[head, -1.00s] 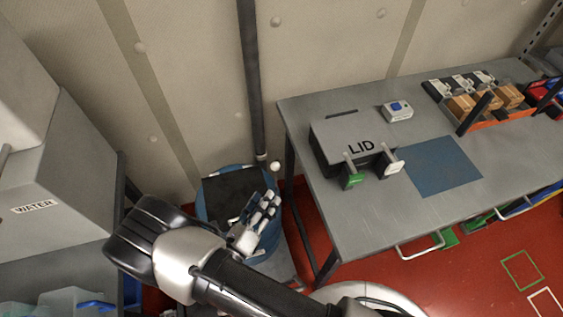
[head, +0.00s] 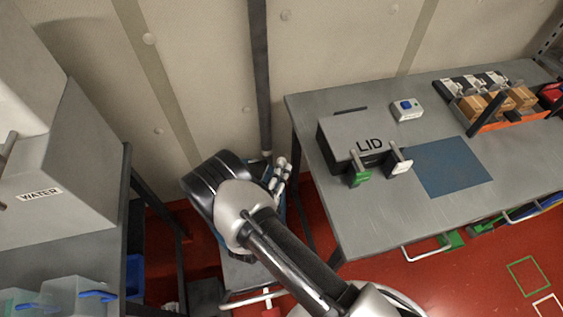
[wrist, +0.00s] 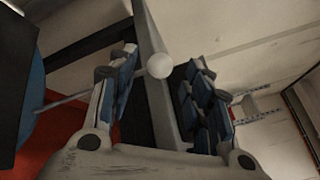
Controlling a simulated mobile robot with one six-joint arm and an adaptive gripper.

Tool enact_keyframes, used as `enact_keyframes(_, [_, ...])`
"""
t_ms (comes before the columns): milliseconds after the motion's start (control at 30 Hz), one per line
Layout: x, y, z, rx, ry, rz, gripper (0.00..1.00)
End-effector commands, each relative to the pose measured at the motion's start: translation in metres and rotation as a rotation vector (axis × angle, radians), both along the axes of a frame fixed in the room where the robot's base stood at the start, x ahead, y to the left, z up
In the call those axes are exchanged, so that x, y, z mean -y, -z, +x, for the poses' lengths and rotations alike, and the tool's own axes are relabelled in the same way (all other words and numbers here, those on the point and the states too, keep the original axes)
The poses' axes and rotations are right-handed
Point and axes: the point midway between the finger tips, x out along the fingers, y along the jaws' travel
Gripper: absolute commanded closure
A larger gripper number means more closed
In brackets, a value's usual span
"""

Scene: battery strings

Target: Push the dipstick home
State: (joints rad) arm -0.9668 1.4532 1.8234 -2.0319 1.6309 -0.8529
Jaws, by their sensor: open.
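The dipstick shows in the wrist view as a white ball knob (wrist: 160,66) on a thin pale rod (wrist: 68,101). The rod runs left behind my gripper's left finger towards a blue drum (wrist: 34,105) with a dark top. My gripper (wrist: 161,85) is open, its blue-padded fingers on either side of the knob in the picture. I see no contact, and cannot tell how far beyond the fingertips the knob is. In the head view my gripper (head: 275,174) is over the drum, and my arm hides most of the drum and the dipstick.
A dark vertical pole (head: 260,80) stands by the wall just behind my gripper. A grey workbench (head: 365,215) is to the right, with a box marked LID (head: 350,132) on it. A grey WATER cabinet (head: 75,165) stands left. Red floor shows between them.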

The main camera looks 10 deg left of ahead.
Motion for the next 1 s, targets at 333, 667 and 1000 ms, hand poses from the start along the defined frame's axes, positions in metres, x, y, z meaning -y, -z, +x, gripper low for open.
enact_keyframes(333, [0.006,0.000,0.041,0.001,0.001,0.000,0.54])
enact_keyframes(667, [0.006,0.000,0.043,0.000,-0.001,-0.001,0.56])
enact_keyframes(1000, [0.006,0.000,0.043,0.000,0.000,-0.001,0.78])
